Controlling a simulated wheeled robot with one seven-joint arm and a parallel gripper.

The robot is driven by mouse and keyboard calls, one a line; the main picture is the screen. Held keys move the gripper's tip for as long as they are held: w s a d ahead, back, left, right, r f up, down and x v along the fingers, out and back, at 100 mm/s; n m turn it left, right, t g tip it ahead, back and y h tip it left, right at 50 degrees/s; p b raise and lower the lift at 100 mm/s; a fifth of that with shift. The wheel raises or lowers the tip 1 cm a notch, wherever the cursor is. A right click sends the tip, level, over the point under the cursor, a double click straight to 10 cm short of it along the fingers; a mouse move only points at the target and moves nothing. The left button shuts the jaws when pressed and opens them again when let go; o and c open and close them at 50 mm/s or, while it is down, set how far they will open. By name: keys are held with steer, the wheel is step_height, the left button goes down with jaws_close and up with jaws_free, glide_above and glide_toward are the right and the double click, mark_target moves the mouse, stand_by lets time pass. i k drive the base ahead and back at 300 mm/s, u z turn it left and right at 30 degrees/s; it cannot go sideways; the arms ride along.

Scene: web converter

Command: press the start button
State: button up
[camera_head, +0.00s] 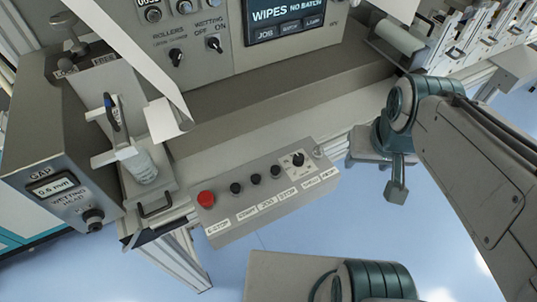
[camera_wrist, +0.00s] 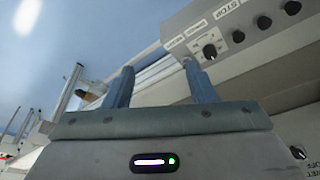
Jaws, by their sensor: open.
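A grey control box (camera_head: 265,200) on the machine's front carries a red E-stop (camera_head: 205,199) and a row of black buttons. The black button beside the E-stop (camera_head: 235,188) has a small label that seems to read START, though it is blurred. The box also shows at the upper right of the wrist view (camera_wrist: 225,20), where the STOP label and three black buttons are visible. My gripper (camera_wrist: 160,85) is open and empty. In the head view my gripper (camera_head: 397,188) hangs to the right of the box, apart from it.
A selector knob (camera_head: 298,158) sits toward the box's right end. A screen (camera_head: 285,18) reading WIPES NO BATCH and wetting and roller switches are above. A grey gap unit (camera_head: 55,180) stands at the left. Blue floor is open below the box.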

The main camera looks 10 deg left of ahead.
mark_target(235, 188)
steer(key=k, duration=0.5)
steer(key=u, duration=0.7)
steer(key=i, duration=0.45)
steer(key=u, duration=0.45)
